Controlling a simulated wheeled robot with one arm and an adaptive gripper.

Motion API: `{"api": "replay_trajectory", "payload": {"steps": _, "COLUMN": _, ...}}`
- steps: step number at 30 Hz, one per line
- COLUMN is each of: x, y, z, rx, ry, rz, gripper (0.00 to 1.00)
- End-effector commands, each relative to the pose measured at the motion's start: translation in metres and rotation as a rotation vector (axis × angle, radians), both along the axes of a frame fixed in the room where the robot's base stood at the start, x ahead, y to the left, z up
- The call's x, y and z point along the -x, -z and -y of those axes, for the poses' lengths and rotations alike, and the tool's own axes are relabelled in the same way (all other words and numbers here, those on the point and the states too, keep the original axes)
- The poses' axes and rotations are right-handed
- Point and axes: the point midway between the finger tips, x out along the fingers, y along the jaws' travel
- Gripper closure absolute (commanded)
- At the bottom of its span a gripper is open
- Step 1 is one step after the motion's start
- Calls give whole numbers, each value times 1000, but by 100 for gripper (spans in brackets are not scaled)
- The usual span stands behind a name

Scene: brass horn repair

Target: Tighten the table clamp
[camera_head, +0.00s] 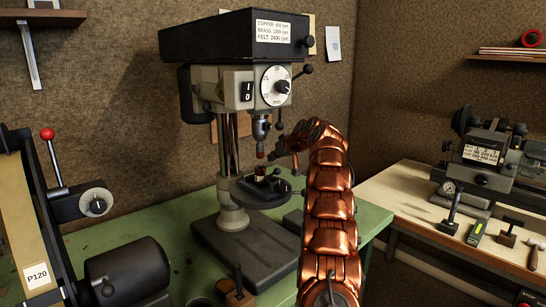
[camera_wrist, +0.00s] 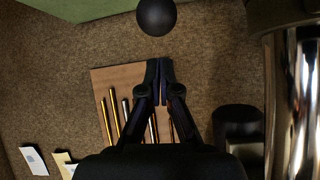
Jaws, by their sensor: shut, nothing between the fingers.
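The drill press table (camera_head: 262,194) is a dark round plate on the column (camera_head: 229,150), with a small vise (camera_head: 266,182) on it. I cannot clearly make out the table clamp in the head view. In the wrist view a black ball knob (camera_wrist: 157,17), which may be the end of its lever, shows just beyond the fingertips; its stem is hidden. My gripper (camera_wrist: 158,66) is shut and empty, apart from the knob in the picture. In the head view my gripper (camera_head: 275,154) is small and dark, beside the spindle above the table.
The chrome column stands close on the right in the wrist view (camera_wrist: 298,100). A wall board (camera_wrist: 118,82) holds several rods behind my fingers. A second bench (camera_head: 405,190) stands right.

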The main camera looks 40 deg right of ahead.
Motion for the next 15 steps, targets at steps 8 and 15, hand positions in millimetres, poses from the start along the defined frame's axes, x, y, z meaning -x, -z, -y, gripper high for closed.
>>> {"api": "replay_trajectory", "payload": {"steps": 8, "x": 8, "y": 7, "z": -1, "rx": -2, "ry": 4, "rz": -4, "gripper": 100}}
{"api": "replay_trajectory", "payload": {"steps": 15, "x": 16, "y": 11, "z": -4, "rx": -4, "ry": 4, "rz": -5, "gripper": 100}}
